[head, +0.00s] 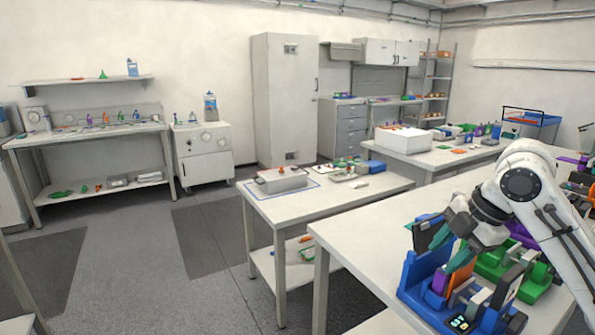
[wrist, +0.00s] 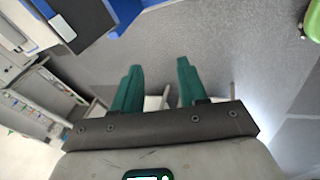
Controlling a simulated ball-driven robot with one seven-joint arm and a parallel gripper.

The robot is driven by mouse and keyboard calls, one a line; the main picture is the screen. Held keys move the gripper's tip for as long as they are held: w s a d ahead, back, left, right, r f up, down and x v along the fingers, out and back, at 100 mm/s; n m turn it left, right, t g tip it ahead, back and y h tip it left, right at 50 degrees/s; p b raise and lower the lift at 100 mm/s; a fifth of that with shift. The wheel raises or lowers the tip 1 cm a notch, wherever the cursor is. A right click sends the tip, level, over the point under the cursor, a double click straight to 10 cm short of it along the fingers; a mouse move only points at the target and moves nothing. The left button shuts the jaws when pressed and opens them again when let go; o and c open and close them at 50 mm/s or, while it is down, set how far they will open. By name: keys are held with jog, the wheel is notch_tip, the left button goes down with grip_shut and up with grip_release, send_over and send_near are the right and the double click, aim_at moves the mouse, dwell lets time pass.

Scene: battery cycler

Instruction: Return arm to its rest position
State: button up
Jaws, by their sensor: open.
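My white arm (head: 530,178) reaches in from the right edge of the head view and bends down over the near table. My gripper (head: 461,256) has teal fingers and is beside the upper part of a blue cycler-like device (head: 412,270). I cannot tell from the head view whether it touches the device. In the wrist view my gripper (wrist: 158,68) shows its two teal fingers spread apart, with nothing between them. A blue and dark grey part (wrist: 85,20) fills the wrist view's upper left, apart from the fingertips.
A green device stands just behind the blue one on the near table (head: 365,235). The table's left part is bare. A smaller table (head: 250,190) with a grey box (head: 282,181) stands beyond its left edge. Open grey floor (head: 130,270) lies left.

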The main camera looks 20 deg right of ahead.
jog(key=w+a+f+m+t+y, duration=0.1)
jog(key=w+a+f+m, duration=0.1)
jog(key=a+f, duration=0.3)
jog(key=w+a+f+m+t+y, duration=0.1)
jog(key=w+a+f+m, duration=0.15)
jog(key=a, duration=0.55)
jog(key=s+a+f+m, duration=0.4)
jog(key=a+f+m, duration=0.2)
jog(key=a+f, duration=0.4)
jog(key=s+a+f+m+g, duration=0.1)
jog(key=s+f+m+g, duration=0.15)
jog(key=s+f, duration=0.75)
jog(key=s+d+f+m+g+h, duration=0.1)
jog(key=s+d+f+m+h, duration=0.1)
jog(key=s, duration=0.5)
jog(key=s+d+f+m+g+h, duration=0.1)
jog(key=s+f+m+h, duration=0.1)
jog(key=s, duration=0.6)
jog(key=shift+d+f, duration=0.4)
jog(key=shift+f, duration=0.4)
jog(key=shift+s+g, duration=0.1)
jog(key=shift+g, duration=0.15)
